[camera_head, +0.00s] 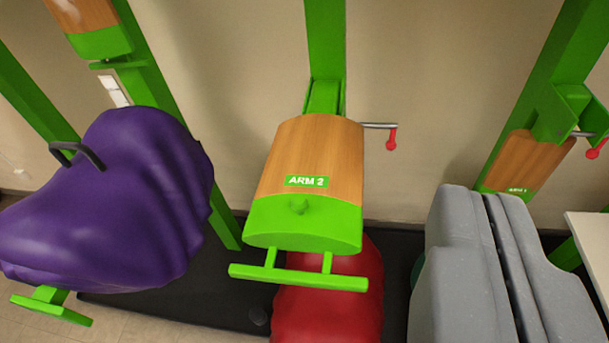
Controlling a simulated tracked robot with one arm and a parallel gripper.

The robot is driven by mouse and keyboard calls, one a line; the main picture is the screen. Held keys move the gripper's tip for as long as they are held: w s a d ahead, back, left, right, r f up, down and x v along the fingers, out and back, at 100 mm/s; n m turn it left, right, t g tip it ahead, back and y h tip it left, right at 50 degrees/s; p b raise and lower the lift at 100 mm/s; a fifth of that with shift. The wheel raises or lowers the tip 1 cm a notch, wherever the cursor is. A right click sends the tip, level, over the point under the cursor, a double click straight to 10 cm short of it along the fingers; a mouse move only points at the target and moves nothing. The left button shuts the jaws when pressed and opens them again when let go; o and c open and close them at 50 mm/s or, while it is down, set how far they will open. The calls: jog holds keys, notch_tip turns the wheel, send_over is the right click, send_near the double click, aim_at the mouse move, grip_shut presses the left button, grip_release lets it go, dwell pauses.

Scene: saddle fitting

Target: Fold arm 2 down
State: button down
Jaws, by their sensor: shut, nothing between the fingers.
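Arm 2 (316,165) is in the middle of the view. It is a wooden-topped arm with a green front end and a green label reading "ARM 2". It juts out from a green upright post (325,40) toward the camera and carries nothing on its top. A green crossbar (298,277) sits on two short stubs at its front end. A metal lever with a red knob (391,138) sticks out to the right where the arm meets the post. My gripper does not show.
A purple-covered bulky shape (110,200) with a dark handle stands close on the left. A red rounded thing (330,305) is below arm 2, partly hidden by it. A grey padded block (470,270) is at right. Arm 1 (525,165) hangs down behind it.

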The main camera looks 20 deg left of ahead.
jog(key=w+a+f+g+y+p, duration=0.1)
jog(key=w+a+f+g+p, duration=0.15)
jog(key=w, duration=0.25)
jog(key=w+a+f+g+p, duration=0.1)
jog(key=w+f+g+p, duration=0.1)
jog(key=w+p, duration=0.25)
jog(key=g+y+p, duration=0.2)
jog(key=g+p, duration=0.3)
jog(key=p, duration=0.4)
send_over(306, 204)
jog(key=f, duration=1.8)
jog(key=shift+w+d+f, duration=0.15)
jog(key=shift+w+f, duration=0.05)
jog(key=shift+f, duration=0.05)
jog(key=shift+s+f+p, duration=0.2)
jog(key=shift+f+p, duration=0.15)
jog(key=shift+f, duration=0.35)
jog(key=shift+f, duration=0.15)
